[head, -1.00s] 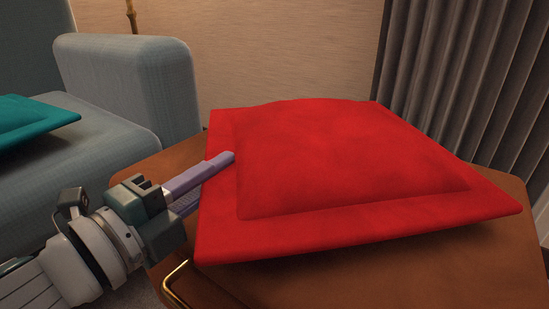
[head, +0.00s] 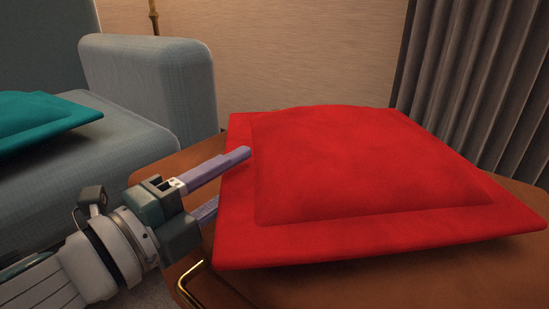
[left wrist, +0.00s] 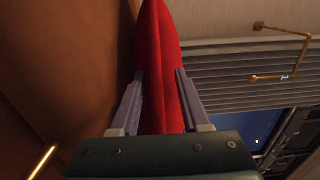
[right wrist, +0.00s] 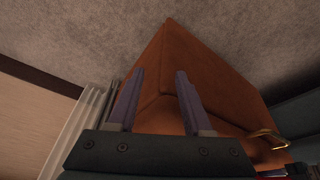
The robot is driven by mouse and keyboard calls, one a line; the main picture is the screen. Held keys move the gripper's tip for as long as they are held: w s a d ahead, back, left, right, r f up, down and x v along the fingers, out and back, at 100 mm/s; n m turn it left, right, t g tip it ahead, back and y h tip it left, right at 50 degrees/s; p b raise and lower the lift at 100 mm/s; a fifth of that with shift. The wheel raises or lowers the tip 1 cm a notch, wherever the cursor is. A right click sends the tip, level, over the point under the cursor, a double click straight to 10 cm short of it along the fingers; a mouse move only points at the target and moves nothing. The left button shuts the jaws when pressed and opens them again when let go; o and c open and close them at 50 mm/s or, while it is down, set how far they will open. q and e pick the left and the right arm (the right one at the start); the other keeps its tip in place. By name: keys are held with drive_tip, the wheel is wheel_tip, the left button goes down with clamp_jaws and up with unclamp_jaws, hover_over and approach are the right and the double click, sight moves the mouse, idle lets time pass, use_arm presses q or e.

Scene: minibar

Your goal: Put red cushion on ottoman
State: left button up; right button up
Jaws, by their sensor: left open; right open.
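The red cushion (head: 360,165) lies flat on the brown ottoman (head: 235,285) and covers most of its top. My left gripper (head: 228,180) is open at the cushion's left edge, with one finger above the edge and the other lower. In the left wrist view the red cushion (left wrist: 160,60) runs between the two open fingers (left wrist: 160,105). I cannot tell whether the fingers touch it. My right gripper (right wrist: 158,100) is open and empty in the right wrist view, with the brown side of the ottoman (right wrist: 185,75) beyond its fingers.
A grey-blue sofa (head: 150,75) with a teal cushion (head: 40,120) stands at the left. Grey curtains (head: 480,90) hang at the back right beside a beige wall (head: 300,50). A brass handle (head: 190,283) is on the ottoman's near side. Carpet (right wrist: 80,40) shows in the right wrist view.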

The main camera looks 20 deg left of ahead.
use_arm(q)
drive_tip(key=p+v, duration=0.3)
drive_tip(key=v, duration=0.7)
drive_tip(key=a+f+n+g+y, duration=0.3)
drive_tip(key=a+n+g+y, duration=0.35)
drive_tip(key=n, duration=0.75)
drive_tip(key=s+d+f+n+g, duration=0.1)
drive_tip(key=s+d+n+g, duration=0.4)
drive_tip(key=s, duration=0.8)
drive_tip(key=d+g+h, duration=0.1)
drive_tip(key=d+g, duration=0.1)
drive_tip(key=shift+d+f+n, duration=0.25)
drive_tip(key=shift+d+n, duration=0.1)
drive_tip(key=shift+n, duration=0.05)
drive_tip(key=shift+r, duration=0.15)
